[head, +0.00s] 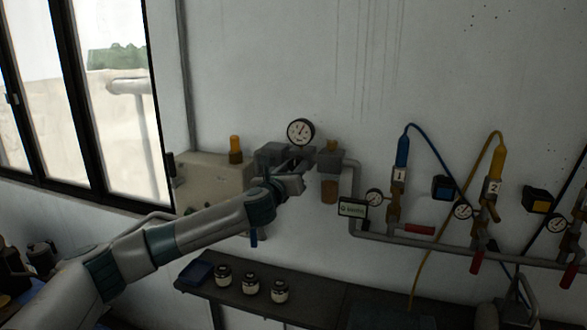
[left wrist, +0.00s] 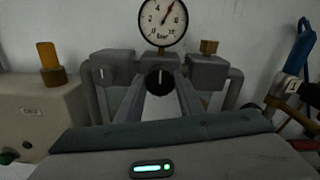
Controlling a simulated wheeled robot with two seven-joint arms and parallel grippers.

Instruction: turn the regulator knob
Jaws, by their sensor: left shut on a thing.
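The regulator knob (left wrist: 160,81) is black with a pale mark near its top, and sits on the front of a grey block below a round gauge. My left gripper (left wrist: 160,88) is shut on the knob, with one finger at each side of it in the left wrist view. In the head view my left gripper (head: 301,167) reaches the regulator from the left and hides the knob. The bar gauge (head: 300,132) stands above it, and its needle points up and to the right in the left wrist view (left wrist: 163,20). My right gripper is not in view.
A beige box with an amber lamp (head: 235,150) is left of the regulator. Pipes, small gauges (head: 374,197) and red-handled valves run to the right, with blue (head: 402,150) and yellow hose ends. A dark shelf (head: 320,306) below holds several small jars.

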